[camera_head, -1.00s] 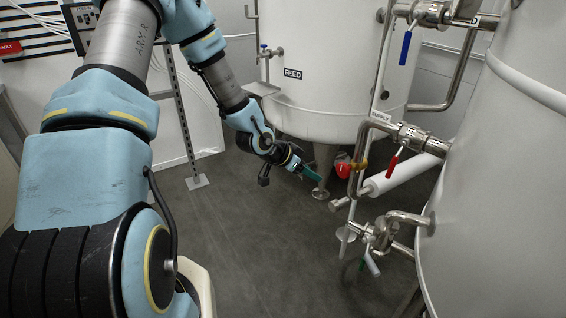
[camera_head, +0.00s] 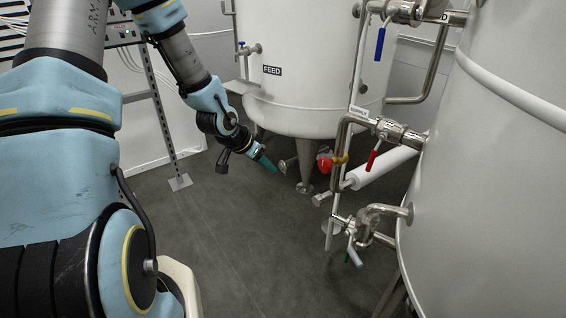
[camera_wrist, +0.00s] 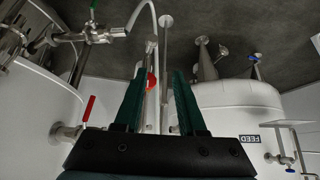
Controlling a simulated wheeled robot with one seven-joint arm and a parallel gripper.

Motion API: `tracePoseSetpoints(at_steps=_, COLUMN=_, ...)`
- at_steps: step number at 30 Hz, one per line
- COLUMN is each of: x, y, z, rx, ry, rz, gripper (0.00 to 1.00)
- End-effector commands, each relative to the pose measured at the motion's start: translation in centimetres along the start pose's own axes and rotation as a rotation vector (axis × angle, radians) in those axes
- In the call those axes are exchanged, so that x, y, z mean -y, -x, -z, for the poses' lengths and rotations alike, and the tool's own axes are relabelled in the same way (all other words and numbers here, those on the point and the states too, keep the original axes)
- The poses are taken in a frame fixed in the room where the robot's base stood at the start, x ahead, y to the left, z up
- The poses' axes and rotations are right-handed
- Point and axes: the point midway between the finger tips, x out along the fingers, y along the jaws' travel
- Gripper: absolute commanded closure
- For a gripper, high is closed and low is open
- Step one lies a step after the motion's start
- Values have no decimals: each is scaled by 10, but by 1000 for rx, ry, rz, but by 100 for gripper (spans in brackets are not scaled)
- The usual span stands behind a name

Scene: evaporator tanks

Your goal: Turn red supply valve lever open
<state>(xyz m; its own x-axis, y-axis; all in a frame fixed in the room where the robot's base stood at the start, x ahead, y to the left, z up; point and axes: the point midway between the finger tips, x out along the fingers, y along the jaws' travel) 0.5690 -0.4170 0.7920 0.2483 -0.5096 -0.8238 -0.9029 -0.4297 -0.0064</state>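The red supply valve lever (camera_head: 373,158) hangs down, slightly tilted, from a steel valve (camera_head: 390,132) on the pipe at the right tank. It also shows in the wrist view as a red lever (camera_wrist: 88,108), left of my fingers. My gripper (camera_head: 269,163) is in the middle of the head view, left of the lever and apart from it. In the wrist view its two green fingers (camera_wrist: 160,95) stand apart with nothing gripped between them.
A blue lever (camera_head: 380,44) hangs above the red one. A round red part (camera_head: 324,165) and a white pipe (camera_head: 385,167) lie near the lever. A lower valve (camera_head: 368,222) sits below. The FEED tank (camera_head: 300,90) stands behind. The floor (camera_head: 250,240) below my gripper is clear.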

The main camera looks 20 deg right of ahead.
Motion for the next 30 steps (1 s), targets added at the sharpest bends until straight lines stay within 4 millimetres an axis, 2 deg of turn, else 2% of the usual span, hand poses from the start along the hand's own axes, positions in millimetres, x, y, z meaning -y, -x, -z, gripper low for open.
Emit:
tracePoseSetpoints(at_steps=1, x=0, y=0, z=0, rx=0, ry=0, rz=0, gripper=67)
tracePoseSetpoints(at_steps=5, x=-3, y=-4, z=1, rx=-10, ry=-24, rz=-4, gripper=82)
tracePoseSetpoints(at_steps=8, x=-14, y=-20, z=8, rx=-63, ry=-138, rz=-13, gripper=93)
tracePoseSetpoints(at_steps=10, x=-29, y=-38, z=18, rx=-133, ry=-284, rz=-19, gripper=100)
tracePoseSetpoints(at_steps=15, x=-84, y=-80, z=49, rx=-384, ry=-754, rz=19, gripper=100)
tracePoseSetpoints(at_steps=19, x=-130, y=-100, z=69, rx=-589, ry=-1096, rz=118, gripper=100)
tracePoseSetpoints(at_steps=24, x=-184, y=-110, z=85, rx=-817, ry=-1439, rz=317, gripper=100)
tracePoseSetpoints(at_steps=27, x=-205, y=-109, z=89, rx=-902, ry=-1563, rz=430, gripper=100)
tracePoseSetpoints(at_steps=30, x=-217, y=-106, z=92, rx=-951, ry=-1633, rz=509, gripper=100)
